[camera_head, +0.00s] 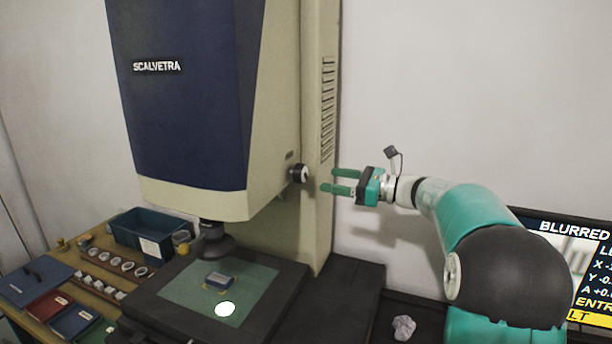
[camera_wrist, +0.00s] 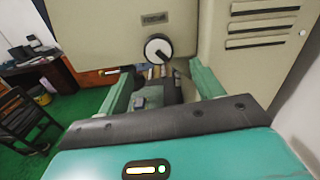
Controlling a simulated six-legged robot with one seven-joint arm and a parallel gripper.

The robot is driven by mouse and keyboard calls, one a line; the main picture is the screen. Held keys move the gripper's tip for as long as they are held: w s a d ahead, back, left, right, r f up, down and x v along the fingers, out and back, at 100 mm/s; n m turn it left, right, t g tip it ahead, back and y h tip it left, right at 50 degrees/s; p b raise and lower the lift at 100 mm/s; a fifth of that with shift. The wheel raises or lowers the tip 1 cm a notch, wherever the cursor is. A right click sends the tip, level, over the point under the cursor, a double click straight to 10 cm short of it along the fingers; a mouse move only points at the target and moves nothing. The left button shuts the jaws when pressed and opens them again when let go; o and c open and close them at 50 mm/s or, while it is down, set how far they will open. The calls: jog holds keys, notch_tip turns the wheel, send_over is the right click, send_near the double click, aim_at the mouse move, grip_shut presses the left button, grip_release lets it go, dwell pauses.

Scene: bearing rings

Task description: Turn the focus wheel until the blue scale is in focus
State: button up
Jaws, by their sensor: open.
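The focus wheel (camera_head: 299,174) is a small black and white knob on the right side of the measuring machine's head. In the wrist view the wheel (camera_wrist: 158,49) sits just ahead, under a FOCUS label, between the lines of my fingers. My gripper (camera_head: 328,180) is open and empty, with its green fingertips a little to the right of the wheel and apart from it. The fingers (camera_wrist: 153,80) also show in the wrist view. The screen (camera_head: 575,262) at the right reads BLURRED; it is cut off by the frame and partly hidden by my arm. No blue scale can be made out on it.
The blue and cream machine (camera_head: 190,100) stands over a dark stage (camera_head: 262,318) with a green plate (camera_head: 180,290) bearing a small block (camera_head: 219,280). A wooden bench (camera_head: 88,262) with rings, a teal bin (camera_head: 140,236) and folders lies left.

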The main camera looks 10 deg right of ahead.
aim_at(306, 172)
jog(key=x, duration=0.7)
jog(key=shift+s+a+r, duration=0.1)
jog(key=shift+a, duration=0.15)
jog(key=shift+w+a, duration=0.3)
jog(key=shift+w, duration=0.05)
jog(key=shift+s, duration=0.1)
jog(key=c, duration=1)
jog(key=shift+n, duration=3.4)
